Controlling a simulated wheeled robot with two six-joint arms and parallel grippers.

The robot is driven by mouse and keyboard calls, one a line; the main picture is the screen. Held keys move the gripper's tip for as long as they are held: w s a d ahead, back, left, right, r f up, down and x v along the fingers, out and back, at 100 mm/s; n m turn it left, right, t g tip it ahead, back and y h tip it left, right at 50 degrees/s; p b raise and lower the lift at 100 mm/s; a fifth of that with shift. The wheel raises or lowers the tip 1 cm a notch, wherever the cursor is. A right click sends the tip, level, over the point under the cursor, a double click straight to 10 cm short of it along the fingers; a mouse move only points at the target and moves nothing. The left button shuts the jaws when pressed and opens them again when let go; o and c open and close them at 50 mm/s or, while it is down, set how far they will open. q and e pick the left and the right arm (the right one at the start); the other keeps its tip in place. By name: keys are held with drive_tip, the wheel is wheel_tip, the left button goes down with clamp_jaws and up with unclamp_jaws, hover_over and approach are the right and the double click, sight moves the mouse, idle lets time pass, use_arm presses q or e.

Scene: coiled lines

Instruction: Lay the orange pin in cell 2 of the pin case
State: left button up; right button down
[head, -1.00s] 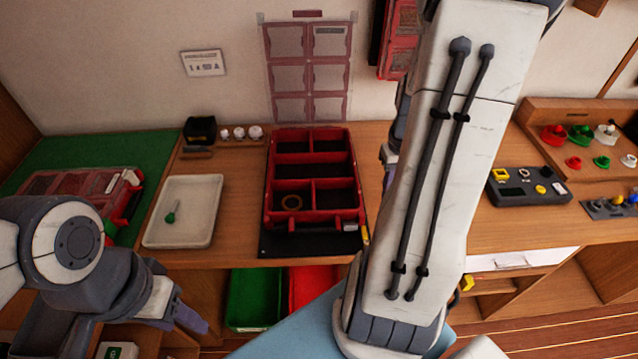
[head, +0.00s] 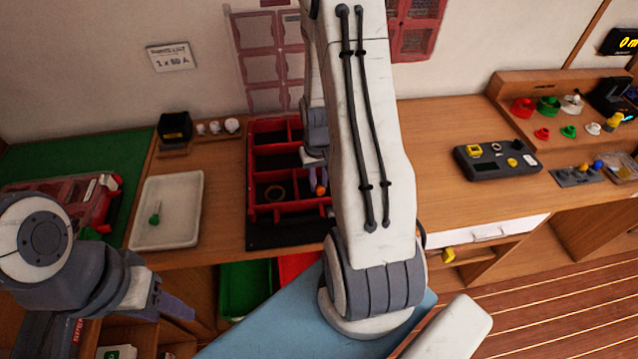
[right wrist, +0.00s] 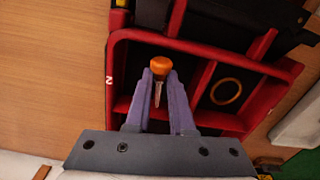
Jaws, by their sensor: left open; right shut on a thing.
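The red pin case (head: 262,214) stands open on the bench, split into several cells. My right gripper (head: 318,180) is over its front right cell, partly hidden behind my right arm. It is shut on the orange pin (right wrist: 160,67), which has a round orange head and a thin pale shaft. The pin also shows in the head view (head: 320,190). In the right wrist view, the gripper (right wrist: 160,85) holds it above the cell beside a white "2" on the case rim (right wrist: 112,62). I cannot tell its height above the floor. My left gripper (head: 175,306) is open, empty, at lower left.
A brass-coloured ring (head: 275,192) lies in the neighbouring front cell. A white tray (head: 150,238) with a green-handled item (head: 155,213) stands left of the case. A dark control box (head: 497,160) stands to the right. The bench (head: 440,120) between has free room.

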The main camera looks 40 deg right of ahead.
sight(319, 185)
drive_tip(key=shift+f, duration=1)
drive_tip(key=shift+f, duration=0.1)
drive_tip(key=shift+f, duration=0.15)
drive_tip(key=c, duration=0.8)
unclamp_jaws()
drive_tip(key=shift+r, duration=0.2)
drive_tip(key=shift+r, duration=0.25)
wheel_tip(319, 185, up, 12)
drive_tip(key=shift+f+b, duration=0.1)
drive_tip(key=shift+b, duration=0.65)
